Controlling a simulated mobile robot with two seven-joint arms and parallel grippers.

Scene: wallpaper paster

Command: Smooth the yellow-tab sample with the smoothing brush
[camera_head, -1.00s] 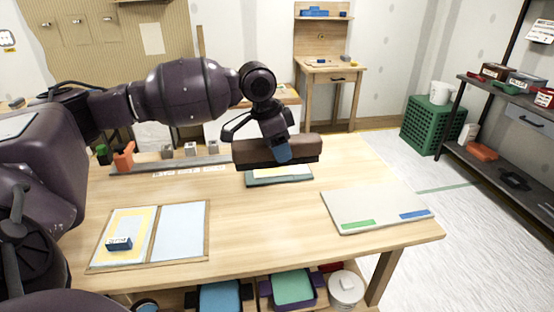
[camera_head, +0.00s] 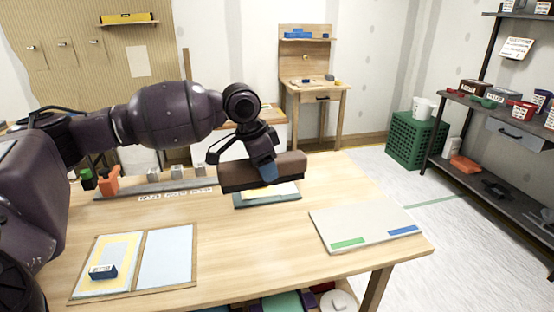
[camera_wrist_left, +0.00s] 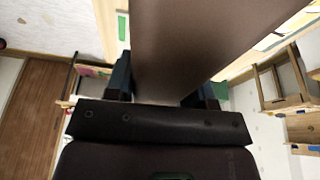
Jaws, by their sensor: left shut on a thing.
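My left gripper (camera_head: 266,170) is shut on the smoothing brush (camera_head: 240,174), a long brown block with a dark lower edge. The brush also fills the upper middle of the left wrist view (camera_wrist_left: 195,45), between the fingers. In the head view it is in front of a teal tray (camera_head: 262,201) with a pale sheet on it and hides part of both; I cannot tell whether it touches them. No yellow tab shows clearly. A board (camera_head: 350,220) at the right carries a green tab (camera_head: 347,243) and a blue tab (camera_head: 403,231). My right gripper is out of view.
At the front left lies an open panel with a yellow-bordered sheet (camera_head: 122,248) and a pale blue sheet (camera_head: 166,257); a small blue block (camera_head: 103,272) sits on the yellow one. A grey rail (camera_head: 155,190) with small blocks runs behind. The table's middle is clear.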

